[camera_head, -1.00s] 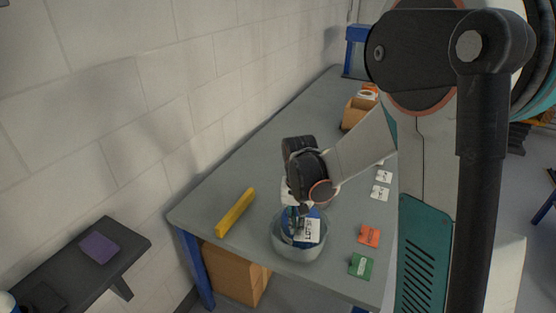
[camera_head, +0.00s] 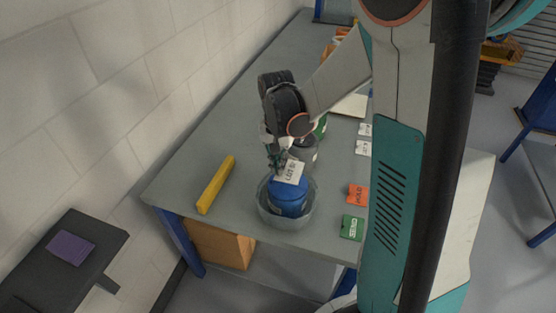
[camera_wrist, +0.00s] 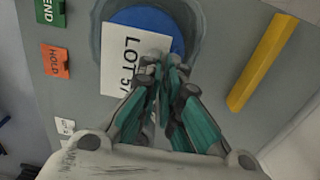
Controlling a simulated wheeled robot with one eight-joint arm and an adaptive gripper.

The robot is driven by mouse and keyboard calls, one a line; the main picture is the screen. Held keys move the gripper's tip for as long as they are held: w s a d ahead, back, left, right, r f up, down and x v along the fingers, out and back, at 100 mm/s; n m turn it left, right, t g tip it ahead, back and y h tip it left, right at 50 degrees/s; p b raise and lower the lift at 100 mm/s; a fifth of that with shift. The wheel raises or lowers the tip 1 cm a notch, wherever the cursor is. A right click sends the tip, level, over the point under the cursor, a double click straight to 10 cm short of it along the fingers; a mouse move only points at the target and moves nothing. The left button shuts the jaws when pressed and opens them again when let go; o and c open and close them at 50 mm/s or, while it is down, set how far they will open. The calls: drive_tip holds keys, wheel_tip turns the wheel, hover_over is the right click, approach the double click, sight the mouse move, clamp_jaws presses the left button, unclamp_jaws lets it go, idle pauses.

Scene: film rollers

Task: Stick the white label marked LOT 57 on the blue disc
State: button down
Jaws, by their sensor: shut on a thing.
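The white label (camera_head: 290,172), with "LOT 5" and a partly hidden last digit, is pinched at its edge in my gripper (camera_head: 277,160). It is tilted and overlaps the upper part of the blue disc (camera_head: 288,196) in the head view. The disc sits in a round grey tub (camera_head: 267,214) at the table's near end. In the wrist view, the label (camera_wrist: 120,75) covers much of the disc (camera_wrist: 140,16), and my fingertips (camera_wrist: 165,75) are closed together at the label's right edge. I cannot tell whether the label touches the disc.
A yellow bar (camera_head: 216,185) lies left of the tub. An orange HOLD card (camera_head: 357,195) and a green card (camera_head: 352,228) lie to its right. White labels (camera_head: 364,148) lie farther back. The wall runs along the left.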

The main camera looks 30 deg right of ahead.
sight(279, 183)
drive_tip(key=shift+f+b, duration=1.95)
drive_tip(key=shift+f, duration=0.75)
drive_tip(key=shift+f+b, duration=0.2)
drive_tip(key=shift+b, duration=0.1)
drive_tip(key=c, duration=1.2)
unclamp_jaws()
drive_tip(key=shift+r, duration=0.15)
drive_tip(key=shift+r+p, duration=2.45)
drive_tip(key=shift+r, duration=0.95)
